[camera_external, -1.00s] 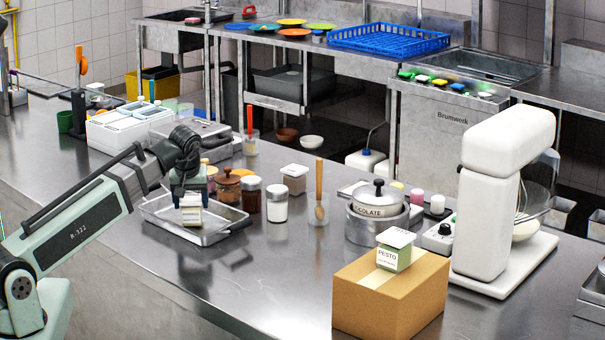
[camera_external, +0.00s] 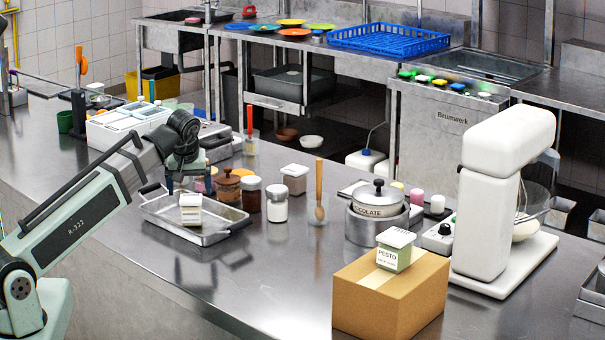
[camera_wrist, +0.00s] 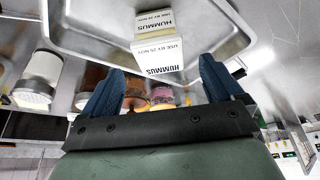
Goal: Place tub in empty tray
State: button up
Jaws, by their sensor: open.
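A small white tub (camera_external: 190,208) stands in the metal tray (camera_external: 196,238) on the counter. In the wrist view the tub (camera_wrist: 158,58) has a label reading HUMMUS and sits inside the tray (camera_wrist: 85,45). My gripper (camera_external: 188,190) is open, just above and behind the tub in the external view. In the wrist view its two blue fingers (camera_wrist: 165,88) are spread apart and the tub lies beyond their tips, with nothing between them. A second tub (camera_external: 395,250), labelled PESTO, stands on a cardboard box at the right.
Several jars stand right of the tray, including a brown-filled one (camera_external: 250,195) and a white-filled one (camera_external: 277,202). A cardboard box (camera_external: 390,300), a lidded pot (camera_external: 376,222) and a white mixer (camera_external: 490,200) stand farther right. The counter front is clear.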

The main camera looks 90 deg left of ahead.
jog(key=v, duration=0.7)
jog(key=shift+r, duration=0.2)
